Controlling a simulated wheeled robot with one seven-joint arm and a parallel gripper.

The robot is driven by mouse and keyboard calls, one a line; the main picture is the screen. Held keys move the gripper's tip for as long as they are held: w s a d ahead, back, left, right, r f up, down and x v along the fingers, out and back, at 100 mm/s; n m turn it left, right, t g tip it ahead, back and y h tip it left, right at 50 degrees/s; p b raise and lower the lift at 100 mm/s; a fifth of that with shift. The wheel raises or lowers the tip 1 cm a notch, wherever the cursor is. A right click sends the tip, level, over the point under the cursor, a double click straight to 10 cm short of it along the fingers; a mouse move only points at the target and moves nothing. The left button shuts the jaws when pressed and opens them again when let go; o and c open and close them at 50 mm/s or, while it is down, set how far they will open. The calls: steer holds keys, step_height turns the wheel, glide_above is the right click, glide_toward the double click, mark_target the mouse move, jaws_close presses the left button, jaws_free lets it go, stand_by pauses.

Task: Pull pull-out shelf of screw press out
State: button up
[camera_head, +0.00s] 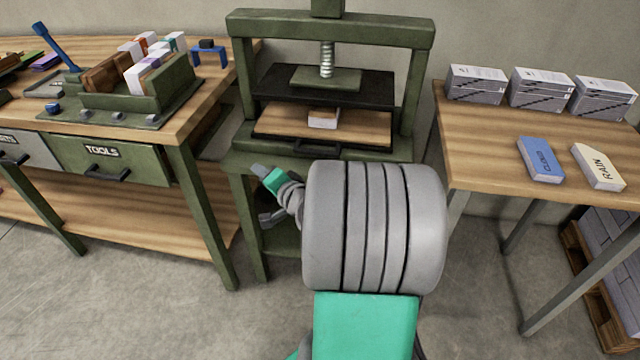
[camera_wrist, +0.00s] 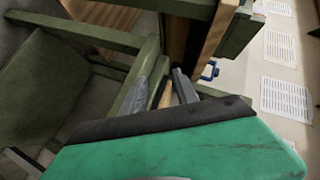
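The green screw press (camera_head: 408,90) stands against the wall in the middle of the head view, its pressing plate (camera_head: 326,78) raised on the screw. Below it is the wood-topped pull-out shelf (camera_head: 365,125), with a dark front handle (camera_head: 320,148) and a small white-edged block (camera_head: 323,118) on it. The shelf appears to sit within the press frame. My gripper (camera_head: 262,185) is in front of and below the press, left of the handle and apart from it. In the wrist view its two grey fingers (camera_wrist: 168,78) are apart with nothing held. My arm partly hides the lower press.
At left is a workbench (camera_head: 210,100) with a green "TOOLS" drawer (camera_head: 110,160) and a loaded organizer (camera_head: 150,85). At right a table (camera_head: 480,150) holds grey stacks, a blue book (camera_head: 541,159) and a cream book (camera_head: 598,166). Bench and table flank the press closely.

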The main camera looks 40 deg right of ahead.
mark_target(317, 154)
steer(key=s+d+f+m+t+h+b, duration=0.1)
steer(key=s+d+f+m+h, duration=0.15)
steer(key=d+m+h, duration=0.35)
steer(key=s+d+f+m+h+b, duration=0.15)
steer(key=s+d+m, duration=0.25)
steer(key=d, duration=0.4)
steer(key=x, duration=0.2)
steer(key=p+x, duration=0.1)
steer(key=x, duration=0.1)
steer(key=r+x, duration=0.1)
steer(key=x, duration=0.1)
steer(key=shift+w+a, duration=0.1)
steer(key=shift+w, duration=0.15)
steer(key=shift+w+d, duration=0.3)
steer(key=shift+w, duration=0.15)
jaws_close()
